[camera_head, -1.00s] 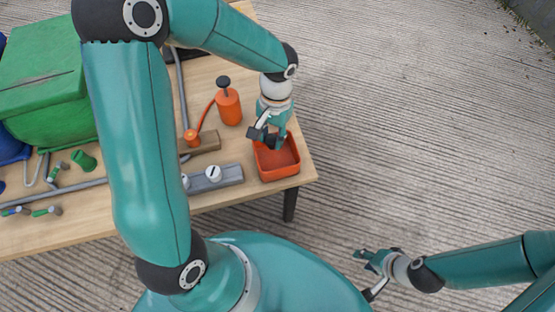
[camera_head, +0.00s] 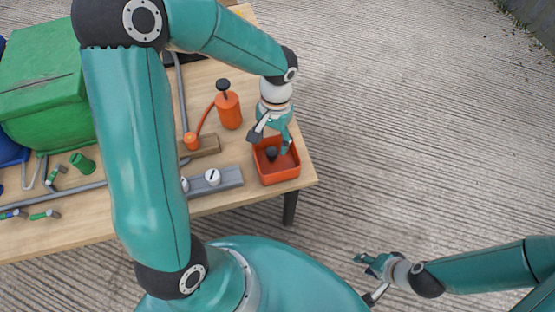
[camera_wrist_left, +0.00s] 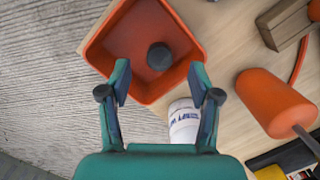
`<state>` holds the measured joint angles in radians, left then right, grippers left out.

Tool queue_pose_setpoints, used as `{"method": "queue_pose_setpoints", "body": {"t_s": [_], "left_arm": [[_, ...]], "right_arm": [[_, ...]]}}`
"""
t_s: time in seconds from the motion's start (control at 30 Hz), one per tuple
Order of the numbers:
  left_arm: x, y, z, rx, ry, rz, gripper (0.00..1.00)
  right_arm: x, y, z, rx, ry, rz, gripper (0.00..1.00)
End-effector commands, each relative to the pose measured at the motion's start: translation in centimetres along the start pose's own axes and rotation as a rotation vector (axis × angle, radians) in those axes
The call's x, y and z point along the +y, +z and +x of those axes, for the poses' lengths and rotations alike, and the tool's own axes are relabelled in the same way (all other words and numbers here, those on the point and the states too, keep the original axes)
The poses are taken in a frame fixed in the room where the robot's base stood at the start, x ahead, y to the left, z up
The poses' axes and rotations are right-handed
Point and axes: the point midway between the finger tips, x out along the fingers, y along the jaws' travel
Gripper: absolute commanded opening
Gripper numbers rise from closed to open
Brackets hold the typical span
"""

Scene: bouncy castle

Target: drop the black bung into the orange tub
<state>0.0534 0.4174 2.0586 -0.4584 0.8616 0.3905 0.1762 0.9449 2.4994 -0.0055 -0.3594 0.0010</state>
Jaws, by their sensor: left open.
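The black bung (camera_head: 271,155) is inside the orange tub (camera_head: 281,178), which stands at the table's right front corner. In the left wrist view the bung (camera_wrist_left: 159,56) lies within the tub (camera_wrist_left: 101,53), apart from its walls, and nothing holds it. My left gripper (camera_head: 271,142) is above the tub, its fingers spread and empty; the wrist view shows them (camera_wrist_left: 161,88) apart at the tub's near edge. My right gripper (camera_head: 366,257) is off to the right, away from the table, above the concrete floor; its finger spacing is too small to judge.
An orange pump bottle (camera_head: 228,109) stands behind the tub, its hose running to an orange fitting (camera_head: 191,140) on a wooden block. A grey bar with white knobs (camera_head: 228,180) lies left of the tub. A green box (camera_head: 45,85) stands far left. A white printed cylinder (camera_wrist_left: 184,121) is near the gripper.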

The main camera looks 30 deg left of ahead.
Motion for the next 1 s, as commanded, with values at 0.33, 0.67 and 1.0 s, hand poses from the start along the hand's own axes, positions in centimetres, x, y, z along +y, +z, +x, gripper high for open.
{"method": "queue_pose_setpoints", "body": {"t_s": [0.33, 0.67, 1.0], "left_arm": [[0.0, -0.1, -5.9, 0.007, 0.002, 0.001, 0.63], [0.1, -0.1, -10.9, 0.003, 0.001, 0.002, 0.63], [0.0, -0.1, -11.5, 0.001, 0.001, 0.002, 0.63]], "right_arm": [[0.0, 0.0, 0.0, 0.000, 0.000, 0.000, 0.40], [0.0, 0.0, 0.0, 0.000, 0.000, 0.000, 0.40], [0.0, 0.0, 0.0, -0.001, 0.000, 0.000, 0.40]]}}
